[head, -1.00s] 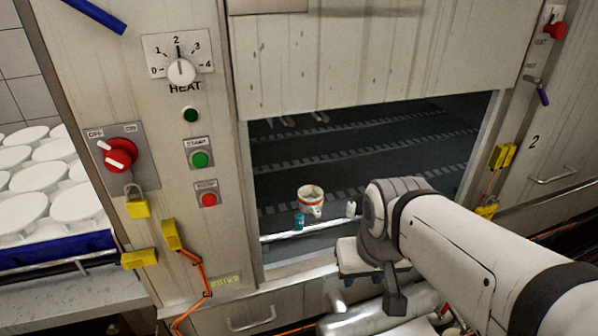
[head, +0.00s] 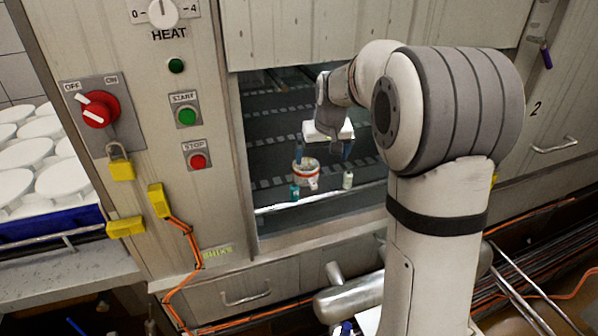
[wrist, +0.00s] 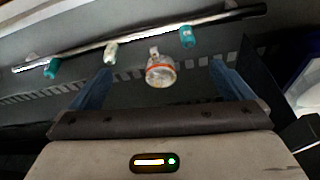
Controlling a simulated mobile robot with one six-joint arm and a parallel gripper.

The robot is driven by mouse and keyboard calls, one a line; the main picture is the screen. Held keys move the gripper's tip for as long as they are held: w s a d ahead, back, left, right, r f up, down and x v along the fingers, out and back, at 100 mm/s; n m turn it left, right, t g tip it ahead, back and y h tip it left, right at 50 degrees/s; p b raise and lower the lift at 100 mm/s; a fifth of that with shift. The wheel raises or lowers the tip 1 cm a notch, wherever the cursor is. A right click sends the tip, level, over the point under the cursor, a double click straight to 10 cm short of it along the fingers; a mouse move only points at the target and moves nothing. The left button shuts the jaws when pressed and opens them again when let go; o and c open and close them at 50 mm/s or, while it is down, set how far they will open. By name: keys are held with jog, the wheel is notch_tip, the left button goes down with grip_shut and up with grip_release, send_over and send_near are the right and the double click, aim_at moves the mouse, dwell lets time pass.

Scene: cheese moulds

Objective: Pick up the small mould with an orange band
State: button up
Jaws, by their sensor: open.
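The small mould with an orange band (head: 306,172) is a whitish cup standing inside the open chamber, near its front edge. In the wrist view the mould (wrist: 160,72) lies ahead of my gripper, between the lines of its two fingers but beyond their tips. My gripper (head: 328,153) is inside the opening, above and behind the mould in the head view. In the wrist view my gripper (wrist: 160,75) shows its two blue fingers spread wide, with nothing held. Part of the gripper is hidden by my arm in the head view.
Another teal item (wrist: 187,37) shows in the wrist view. A metal bar (wrist: 130,38) runs along the chamber's front. The raised door (head: 300,35) hangs above; a control panel stands left.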

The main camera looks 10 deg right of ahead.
jog(key=w+f, duration=0.7)
jog(key=w, duration=0.4)
jog(key=b, duration=0.1)
send_over(308, 176)
jog(key=w, duration=0.2)
notch_tip(308, 176, down, 10)
jog(key=shift+t, duration=0.5)
jog(key=shift+p+x, duration=0.3)
jog(key=shift+x, duration=4.05)
jog(key=c, duration=0.8)
